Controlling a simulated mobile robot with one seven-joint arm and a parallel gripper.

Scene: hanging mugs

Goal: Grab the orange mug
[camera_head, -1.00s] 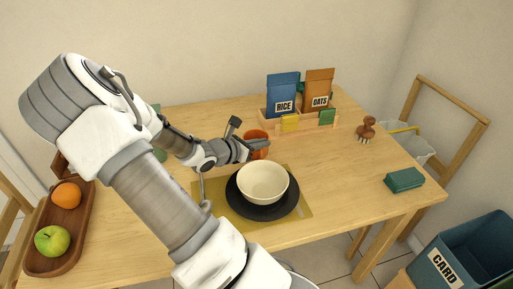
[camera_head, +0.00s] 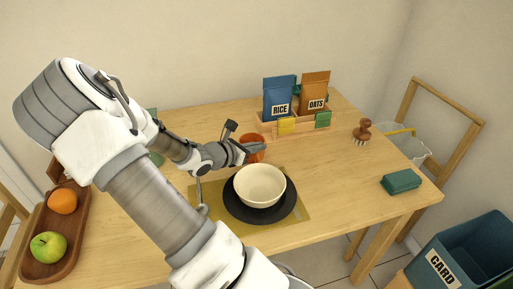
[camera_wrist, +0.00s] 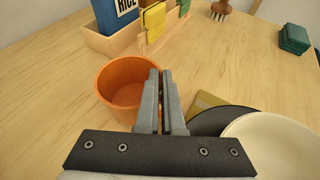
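The orange mug (camera_head: 251,141) stands on the table behind the cream bowl, partly hidden by my gripper. In the wrist view the mug (camera_wrist: 117,88) is open-topped and upright, left of my fingers. My gripper (camera_head: 258,147) reaches to the mug's right side. In the wrist view the two grey fingers (camera_wrist: 160,72) are close together with a narrow gap between them. The left finger overlaps the mug's right rim and wall. No handle shows. I cannot tell whether part of the mug is between the fingers.
The cream bowl (camera_head: 259,183) on a dark plate (camera_head: 289,209) sits close to the gripper, on a yellow mat (camera_head: 213,216). Behind the mug is a wooden caddy (camera_head: 266,127) with rice and oats packs. The right of the table is mostly clear, with a brush (camera_head: 362,131) and green box (camera_head: 401,181).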

